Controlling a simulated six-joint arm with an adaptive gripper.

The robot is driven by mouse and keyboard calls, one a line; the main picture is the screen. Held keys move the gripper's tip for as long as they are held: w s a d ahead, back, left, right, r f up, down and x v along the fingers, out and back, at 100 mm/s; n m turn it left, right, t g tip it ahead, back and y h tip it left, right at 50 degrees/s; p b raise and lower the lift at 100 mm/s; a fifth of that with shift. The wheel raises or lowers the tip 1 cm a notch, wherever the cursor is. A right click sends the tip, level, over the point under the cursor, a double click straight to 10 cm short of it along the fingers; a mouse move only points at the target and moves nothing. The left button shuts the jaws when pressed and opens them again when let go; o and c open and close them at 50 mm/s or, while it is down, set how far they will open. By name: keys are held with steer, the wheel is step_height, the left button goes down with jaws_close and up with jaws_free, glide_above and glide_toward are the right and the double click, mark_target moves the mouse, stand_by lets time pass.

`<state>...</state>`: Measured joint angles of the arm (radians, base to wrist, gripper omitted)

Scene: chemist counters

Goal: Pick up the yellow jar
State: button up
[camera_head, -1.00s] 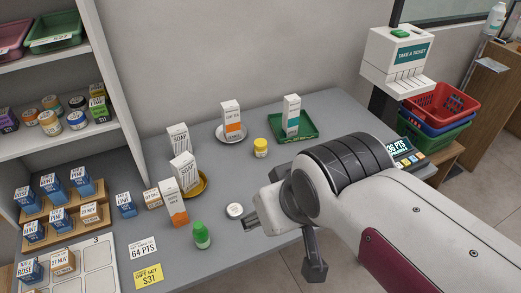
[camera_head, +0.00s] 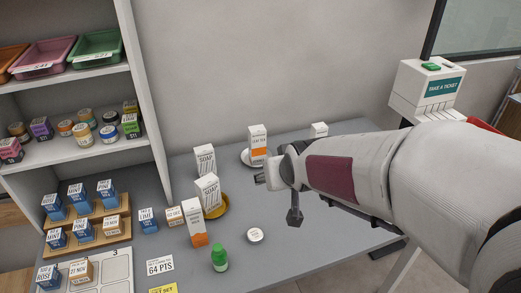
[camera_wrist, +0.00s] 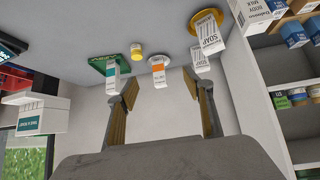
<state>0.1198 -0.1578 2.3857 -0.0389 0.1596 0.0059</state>
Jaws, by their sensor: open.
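The yellow jar (camera_wrist: 137,51) stands on the grey counter in the wrist view, between the green tray (camera_wrist: 98,64) and the small white dish (camera_wrist: 157,61). That view is upside down, with the counter at the top. In the head view the jar is hidden, and my arm covers that area. My gripper (camera_wrist: 168,95) is open and empty, its two fingers wide apart. The jar shows beyond the fingertips, nearer the left finger, and nothing touches it. In the head view my gripper (camera_head: 276,197) is over the counter, in front of the orange-and-white box (camera_head: 257,146).
White boxes stand close by: a soap box (camera_head: 204,160), another on a yellow dish (camera_head: 218,210), and one with a green band (camera_wrist: 112,78) on the green tray. A green-capped bottle (camera_head: 219,258) and a white round tin (camera_head: 255,235) stand nearer the front. Shelves (camera_head: 70,160) rise at left.

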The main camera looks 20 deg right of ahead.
steer(key=w+d+f+t, duration=0.1)
steer(key=w+d+f, duration=0.2)
steer(key=w+f, duration=0.2)
steer(key=w+d+f+m+t+h, duration=0.1)
steer(key=w+d+f+t, duration=0.1)
steer(key=w+d+f, duration=0.2)
steer(key=w+d+f+t, duration=0.1)
steer(key=w+d+f, duration=0.3)
steer(key=w+f, duration=0.3)
steer(key=shift+w+d+f+h, duration=0.1)
steer(key=shift+w+f+h, duration=0.1)
steer(key=shift+f, duration=0.7)
steer(key=shift+w+d+f+h, duration=0.1)
steer(key=shift+w+f+h, duration=0.1)
steer(key=shift+f, duration=0.7)
steer(key=shift+w+d+f+m+t, duration=0.1)
steer(key=shift+d+f+m+t, duration=0.25)
steer(key=shift+f, duration=0.3)
steer(key=shift+x, duration=1.3)
steer(key=shift+x, duration=2.55)
steer(key=shift+c, duration=0.2)
steer(key=c, duration=1.2)
